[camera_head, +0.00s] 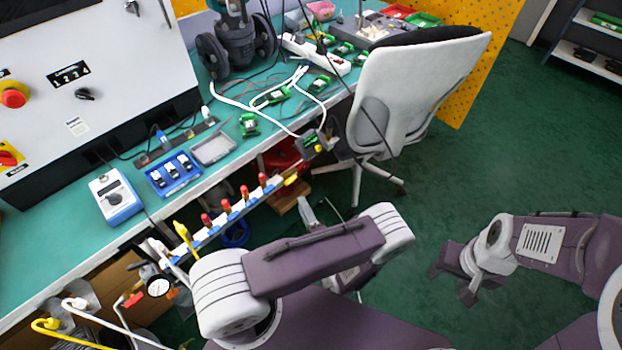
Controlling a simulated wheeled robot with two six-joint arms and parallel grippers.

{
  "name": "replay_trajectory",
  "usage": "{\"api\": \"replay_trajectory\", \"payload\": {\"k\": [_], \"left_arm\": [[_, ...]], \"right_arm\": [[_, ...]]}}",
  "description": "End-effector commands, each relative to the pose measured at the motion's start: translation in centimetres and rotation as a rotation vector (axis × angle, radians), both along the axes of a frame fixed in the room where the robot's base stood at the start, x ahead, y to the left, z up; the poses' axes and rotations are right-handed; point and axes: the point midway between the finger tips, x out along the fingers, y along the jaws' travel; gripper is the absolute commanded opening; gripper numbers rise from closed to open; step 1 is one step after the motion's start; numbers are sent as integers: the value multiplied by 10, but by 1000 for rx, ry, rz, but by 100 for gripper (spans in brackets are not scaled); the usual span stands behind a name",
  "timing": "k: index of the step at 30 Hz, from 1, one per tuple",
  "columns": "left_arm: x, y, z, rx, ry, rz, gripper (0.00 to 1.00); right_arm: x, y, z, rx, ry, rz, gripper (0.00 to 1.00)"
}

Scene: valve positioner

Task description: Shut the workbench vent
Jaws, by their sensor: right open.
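A manifold rail (212,232) with several red-topped valves (227,206) runs along the front edge of the workbench (150,210). A yellow lever (183,232) stands up near its left end, and a yellow part (291,180) sits at its right end. I cannot tell from a label which part is the vent. A round gauge (159,287) hangs below the left end. My right gripper (452,282) is open and empty over the green floor, well right of the manifold.
A white chair (408,85) stands against the bench. A grey control cabinet (95,70) stands at the left. A blue tray (172,173), a small meter box (116,197), circuit boards and cables lie on the bench. Yellow and white hoses (75,338) hang at lower left.

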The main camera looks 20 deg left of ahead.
Motion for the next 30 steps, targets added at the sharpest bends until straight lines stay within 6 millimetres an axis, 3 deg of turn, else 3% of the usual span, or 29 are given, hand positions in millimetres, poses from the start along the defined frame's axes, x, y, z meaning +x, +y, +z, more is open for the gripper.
{"api": "replay_trajectory", "payload": {"k": [6,18,29,30], "left_arm": [[6,5,-2,6,6,-5,31],[57,58,-2,2,2,0,31],[65,64,-1,3,3,-5,31],[64,64,-1,3,3,-5,23]], "right_arm": [[0,0,-1,0,0,0,52],[0,0,-6,0,0,0,52],[0,0,-6,0,0,0,52],[0,0,-6,0,0,0,52]]}}
